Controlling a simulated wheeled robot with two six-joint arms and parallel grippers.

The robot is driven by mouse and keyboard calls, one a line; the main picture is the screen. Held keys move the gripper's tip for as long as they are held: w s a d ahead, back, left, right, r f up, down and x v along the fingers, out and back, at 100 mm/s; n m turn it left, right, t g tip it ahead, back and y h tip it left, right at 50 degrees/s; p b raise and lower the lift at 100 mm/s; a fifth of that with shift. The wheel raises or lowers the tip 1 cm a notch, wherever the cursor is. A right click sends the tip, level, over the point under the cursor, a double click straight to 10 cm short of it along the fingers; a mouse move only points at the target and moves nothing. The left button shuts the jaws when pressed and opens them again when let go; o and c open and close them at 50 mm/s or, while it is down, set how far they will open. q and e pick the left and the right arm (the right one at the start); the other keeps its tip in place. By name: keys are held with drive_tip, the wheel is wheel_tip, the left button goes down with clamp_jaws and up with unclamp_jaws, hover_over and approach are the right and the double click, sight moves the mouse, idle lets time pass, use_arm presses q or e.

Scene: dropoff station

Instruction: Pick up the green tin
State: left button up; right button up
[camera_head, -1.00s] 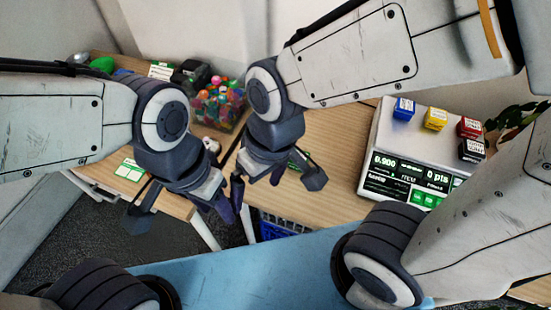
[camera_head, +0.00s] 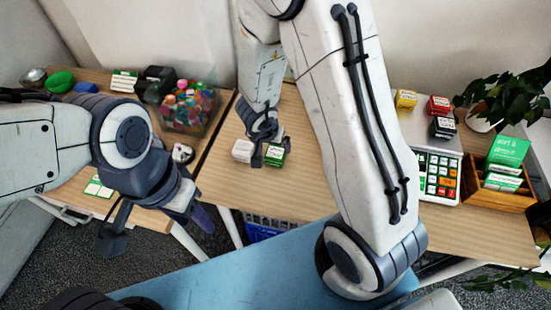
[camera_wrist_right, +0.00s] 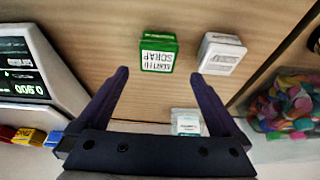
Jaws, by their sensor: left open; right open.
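The green tin (camera_head: 275,156) with a white label stands on the wooden table (camera_head: 310,185), just right of a white tin (camera_head: 243,150). In the right wrist view the green tin (camera_wrist_right: 158,52) is upright, ahead of the fingertips, and the white tin (camera_wrist_right: 221,54) is beside it. My right gripper (camera_head: 271,149) is open and empty, pointing down by the green tin; its fingers (camera_wrist_right: 160,76) are spread on either side of the line to it. My left gripper (camera_head: 158,230) is open and empty over the table's front edge at the left.
Another pale tin (camera_wrist_right: 186,121) with a green-edged label shows between the right fingers, partly hidden by the palm. A clear bin of coloured pieces (camera_head: 188,107) stands left. A scale with keypad (camera_head: 440,175), small coloured boxes and a wooden tray (camera_head: 490,197) are right.

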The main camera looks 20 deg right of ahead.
sight(275, 152)
drive_tip(key=b+x, duration=0.1)
drive_tip(key=x, duration=0.2)
drive_tip(key=b+x, duration=0.3)
drive_tip(key=x, duration=0.1)
drive_tip(key=shift+s+b, duration=0.35)
drive_tip(key=shift+b, duration=0.05)
drive_tip(key=shift+w+d+f, duration=0.1)
drive_tip(key=shift+w+f, duration=0.15)
drive_tip(key=shift+f, duration=0.1)
use_arm(q)
wheel_tip(275, 152, down, 6)
drive_tip(key=shift+r, duration=0.1)
use_arm(e)
drive_tip(key=shift+r, duration=0.1)
clamp_jaws()
